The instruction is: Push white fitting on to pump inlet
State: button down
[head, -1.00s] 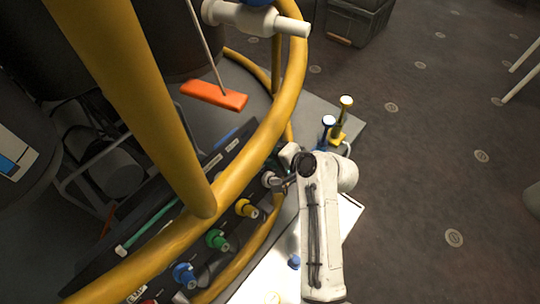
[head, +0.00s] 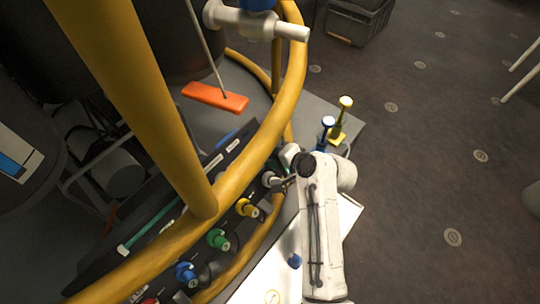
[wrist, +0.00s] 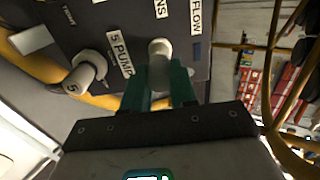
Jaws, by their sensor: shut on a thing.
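My gripper (wrist: 163,85) has two green fingers, shut on a pale white fitting (wrist: 160,52) in front of a dark panel (wrist: 125,18) in the wrist view. A label reading "5 PUMP" (wrist: 119,54) is just left of the held fitting. The fitting's far end is close to the panel; I cannot tell how far it is seated, and the inlet behind it is hidden. In the head view, my gripper (head: 281,183) is at the far end of the panel's row, beside the white fitting (head: 269,179).
Another white piece marked "5" (wrist: 85,73) stands left of the fingers. Yellow (head: 246,208), green (head: 218,239) and blue (head: 185,273) fittings line the panel. A thick yellow rail (head: 235,185) curves close by. Open floor (head: 430,170) is on the right.

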jog(key=shift+w+a+f+p, duration=0.15)
jog(key=shift+f+p, duration=0.05)
jog(key=shift+p, duration=0.3)
dwell(1.1)
jog(key=c, duration=0.8)
grip_release()
jog(key=p+v, duration=0.2)
jog(key=v, duration=0.8)
jog(key=shift+s+d+r+p, duration=0.2)
jog(key=shift+d+r+p, duration=0.05)
jog(key=shift+p, duration=0.15)
